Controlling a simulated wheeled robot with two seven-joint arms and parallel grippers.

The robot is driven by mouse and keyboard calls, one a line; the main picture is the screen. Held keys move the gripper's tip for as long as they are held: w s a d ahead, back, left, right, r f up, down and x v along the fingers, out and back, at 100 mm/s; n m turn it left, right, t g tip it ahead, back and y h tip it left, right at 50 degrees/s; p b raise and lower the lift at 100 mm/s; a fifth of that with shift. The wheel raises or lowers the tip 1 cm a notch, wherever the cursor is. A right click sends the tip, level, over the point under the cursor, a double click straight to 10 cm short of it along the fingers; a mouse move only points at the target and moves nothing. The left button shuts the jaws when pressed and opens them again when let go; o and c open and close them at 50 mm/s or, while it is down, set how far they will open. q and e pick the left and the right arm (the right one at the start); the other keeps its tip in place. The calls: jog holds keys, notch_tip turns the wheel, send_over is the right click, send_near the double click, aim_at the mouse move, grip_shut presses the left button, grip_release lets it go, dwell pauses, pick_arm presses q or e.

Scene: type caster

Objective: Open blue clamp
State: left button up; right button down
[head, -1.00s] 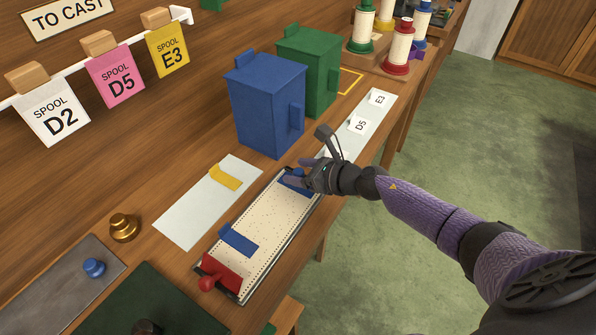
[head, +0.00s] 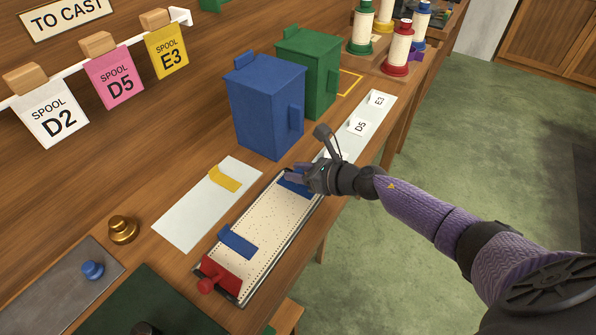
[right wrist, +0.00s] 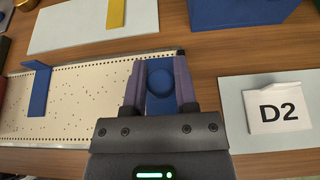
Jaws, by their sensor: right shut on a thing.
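The blue clamp (head: 292,189) lies at the far end of a long pale perforated board (head: 272,222). My right gripper (head: 296,174) is over it, with part of the clamp hidden behind the fingers. In the right wrist view the two fingers (right wrist: 159,72) are shut on the round knob of the blue clamp (right wrist: 160,80), one on each side. The red clamp (head: 220,275) with its red knob is at the near end of the board. A separate blue angled piece (head: 238,241) sits on the board near the red clamp. My left gripper is not in view.
A blue box (head: 267,108) and a green box (head: 318,75) stand just behind my right gripper. A pale plate with a yellow piece (head: 225,178) lies left of the board. A pale strip with tags (head: 343,145) lies beyond the hand. The bench edge is close on the right.

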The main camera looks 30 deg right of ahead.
jog(key=m+b, duration=0.1)
jog(key=d+m+y+b, duration=0.1)
jog(key=shift+w+d+f+g+b, duration=0.15)
jog(key=shift+w+g+b, duration=0.15)
jog(key=shift+w+b, duration=0.1)
jog(key=m+b, duration=0.1)
jog(key=d+m+y+b, duration=0.1)
jog(key=shift+w+f+y+b, duration=0.1)
jog(key=shift+w+y+b, duration=0.1)
jog(key=shift+y+b, duration=0.15)
jog(key=m+b, duration=0.1)
jog(key=b, duration=0.1)
jog(key=d+m+y+b, duration=0.1)
jog(key=shift+w+f+m+g+y+b, duration=0.15)
jog(key=shift+w+m+g+y+b, duration=0.15)
jog(key=shift+g+b, duration=0.1)
jog(key=shift+w+d+m+b, duration=0.1)
jog(key=shift+m+b, duration=0.2)
jog(key=shift+b, duration=0.2)
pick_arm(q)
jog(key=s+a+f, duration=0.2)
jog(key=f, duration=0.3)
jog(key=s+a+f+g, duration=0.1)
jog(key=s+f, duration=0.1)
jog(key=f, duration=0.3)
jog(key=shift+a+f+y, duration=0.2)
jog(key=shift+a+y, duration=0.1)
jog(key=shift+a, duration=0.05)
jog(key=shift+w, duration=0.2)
